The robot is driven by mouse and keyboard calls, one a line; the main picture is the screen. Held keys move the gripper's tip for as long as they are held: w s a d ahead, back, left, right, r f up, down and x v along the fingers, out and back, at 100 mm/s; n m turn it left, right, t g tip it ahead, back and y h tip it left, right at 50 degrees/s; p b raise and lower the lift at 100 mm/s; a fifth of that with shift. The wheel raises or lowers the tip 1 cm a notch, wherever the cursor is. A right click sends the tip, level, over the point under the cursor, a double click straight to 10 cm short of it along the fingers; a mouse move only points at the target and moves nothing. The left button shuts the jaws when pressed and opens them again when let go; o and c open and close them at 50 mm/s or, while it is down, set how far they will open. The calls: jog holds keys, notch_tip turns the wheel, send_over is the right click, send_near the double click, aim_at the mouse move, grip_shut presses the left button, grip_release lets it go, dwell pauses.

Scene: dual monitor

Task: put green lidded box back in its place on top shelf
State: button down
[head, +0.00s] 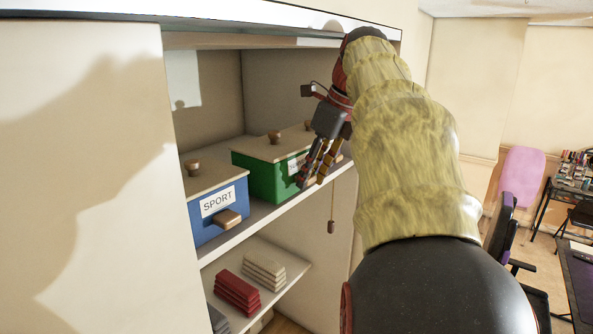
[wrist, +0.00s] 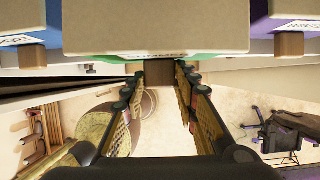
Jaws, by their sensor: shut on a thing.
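The green lidded box (head: 262,176) has a beige lid with round wooden knobs, a white label and a wooden front handle. It is at the upper shelf (head: 262,217), right of a blue box. In the wrist view the green box (wrist: 155,25) reaches a little further toward me than its neighbours. My gripper (head: 312,178) is at its front, its fingers shut on the front handle (wrist: 160,73). The wrist view shows the fingers (wrist: 160,88) on both sides of that handle. The box's underside is hidden, so I cannot tell if it fully rests on the shelf.
A blue box (head: 216,205) labelled SPORT stands close on the left. A purple box (wrist: 280,15) is on the right in the wrist view. A lower shelf holds red (head: 237,291) and beige (head: 264,269) stacks. A cabinet panel (head: 95,180) stands at the left.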

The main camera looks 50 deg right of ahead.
aim_at(298, 173)
jog(key=shift+w+a, duration=0.15)
jog(key=shift+w, duration=0.3)
jog(key=shift+w+a+r+p, duration=0.15)
jog(key=shift+w+p, duration=0.4)
jog(key=shift+w, duration=0.55)
jog(key=shift+x, duration=1)
jog(key=shift+s, duration=0.2)
jog(key=shift+w, duration=0.1)
jog(key=c, duration=1.7)
grip_release()
jog(key=shift+w, duration=0.1)
jog(key=shift+c, duration=0.2)
jog(key=o, duration=0.4)
jog(key=shift+c, duration=0.2)
